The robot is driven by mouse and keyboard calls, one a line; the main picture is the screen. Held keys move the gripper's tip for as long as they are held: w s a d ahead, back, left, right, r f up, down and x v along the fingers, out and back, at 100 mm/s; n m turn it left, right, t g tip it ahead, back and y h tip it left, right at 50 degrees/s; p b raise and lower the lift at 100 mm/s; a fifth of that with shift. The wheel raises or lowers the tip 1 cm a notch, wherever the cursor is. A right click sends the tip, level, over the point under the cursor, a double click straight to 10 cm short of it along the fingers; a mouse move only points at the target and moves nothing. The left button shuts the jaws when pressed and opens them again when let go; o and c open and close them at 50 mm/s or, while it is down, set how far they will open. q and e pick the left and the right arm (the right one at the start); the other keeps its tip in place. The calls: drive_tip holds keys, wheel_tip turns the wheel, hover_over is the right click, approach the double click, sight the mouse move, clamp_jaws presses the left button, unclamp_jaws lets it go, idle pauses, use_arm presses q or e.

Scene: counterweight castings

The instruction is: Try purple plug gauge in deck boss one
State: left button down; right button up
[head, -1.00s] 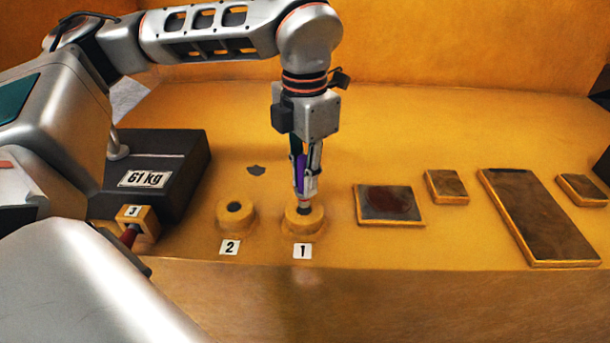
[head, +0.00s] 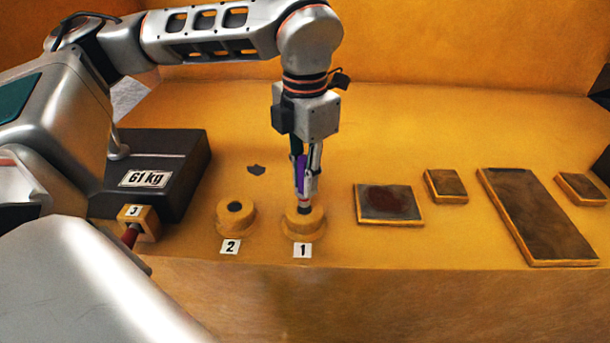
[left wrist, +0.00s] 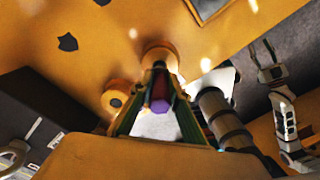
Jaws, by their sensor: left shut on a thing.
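My left gripper (head: 307,194) points straight down over deck boss one (head: 303,226), a round yellow boss with a dark hole and a "1" label in front. It is shut on the purple plug gauge (head: 301,174), which stands upright between the fingers. The gauge's lower end is at the boss's hole; I cannot tell how far, if at all, it is inside. In the left wrist view the purple gauge (left wrist: 160,106) shows between the fingers, with boss one (left wrist: 160,54) just beyond.
Boss two (head: 235,217) stands close on the left, its hole empty. Farther left are a block marked 3 (head: 138,222) with a red piece at its front, and a black 61 kg weight (head: 165,160). Several dark-topped raised pads, one nearby (head: 389,204), lie right.

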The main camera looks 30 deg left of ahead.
idle(0.8)
use_arm(q)
drive_tip(key=shift+f, duration=0.3)
drive_tip(key=shift+f+b, duration=0.3)
drive_tip(key=shift+f, duration=0.15)
drive_tip(key=shift+f, duration=0.3)
drive_tip(key=shift+f+b, duration=0.35)
drive_tip(key=shift+f+b, duration=0.45)
drive_tip(key=shift+f, duration=0.4)
drive_tip(key=shift+r, duration=0.2)
idle(1.1)
